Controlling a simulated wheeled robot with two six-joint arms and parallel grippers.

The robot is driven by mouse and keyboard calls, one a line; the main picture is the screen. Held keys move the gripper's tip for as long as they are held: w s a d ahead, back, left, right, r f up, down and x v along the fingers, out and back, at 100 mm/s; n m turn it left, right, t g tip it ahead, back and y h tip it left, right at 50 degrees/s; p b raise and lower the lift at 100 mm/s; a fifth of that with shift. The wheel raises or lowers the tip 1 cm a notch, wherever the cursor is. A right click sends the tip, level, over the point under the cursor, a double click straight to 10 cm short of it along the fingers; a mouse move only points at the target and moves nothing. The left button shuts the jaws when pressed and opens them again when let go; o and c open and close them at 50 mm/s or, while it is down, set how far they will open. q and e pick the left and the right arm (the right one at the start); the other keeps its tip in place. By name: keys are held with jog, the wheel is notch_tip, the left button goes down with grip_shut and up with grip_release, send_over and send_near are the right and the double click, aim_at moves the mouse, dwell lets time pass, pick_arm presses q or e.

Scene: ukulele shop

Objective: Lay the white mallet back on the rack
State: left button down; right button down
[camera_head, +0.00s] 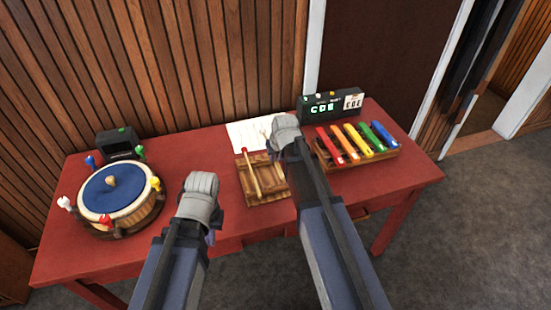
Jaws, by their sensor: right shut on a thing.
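The wooden rack (246,193) lies on the red table, left of the colored bars. A mallet with a red head (251,170) lies lengthwise on it. My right gripper (286,126) is above the rack's back right side, shut on the white mallet. Only a thin pale part of the mallet (265,134) shows at the gripper's left edge; the rest is hidden by my gripper and arm. My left gripper (202,186) hovers over the table between the drum and the rack, and its fingertips cannot be made out.
A round drum with a blue top (112,192) and colored pegs stands at the left, with a small black box (120,144) behind it. Colored bars (355,141) stand on the right, with a display (331,105) behind. A white sheet (244,133) lies behind the rack.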

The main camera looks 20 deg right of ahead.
aim_at(277, 165)
jog(key=shift+f+b, duration=3.3)
jog(key=shift+f, duration=0.25)
jog(key=c, duration=0.8)
grip_release()
jog(key=shift+o, duration=0.2)
jog(key=shift+r, duration=0.1)
jog(key=p+v, duration=0.7)
jog(key=shift+s+r, duration=0.2)
jog(key=shift+r, duration=0.2)
jog(key=shift+f, duration=0.1)
jog(key=s+a+n+g, duration=0.1)
jog(key=s+a+g, duration=0.1)
jog(key=s+a, duration=0.4)
jog(key=s+a+f+n+g+h, duration=0.1)
jog(key=s+a, duration=0.6)
jog(key=s, duration=0.8)
jog(key=shift+a+f+n+g+h, duration=0.2)
jog(key=shift+f+n+g+h, duration=0.1)
jog(key=shift+n+g, duration=0.55)
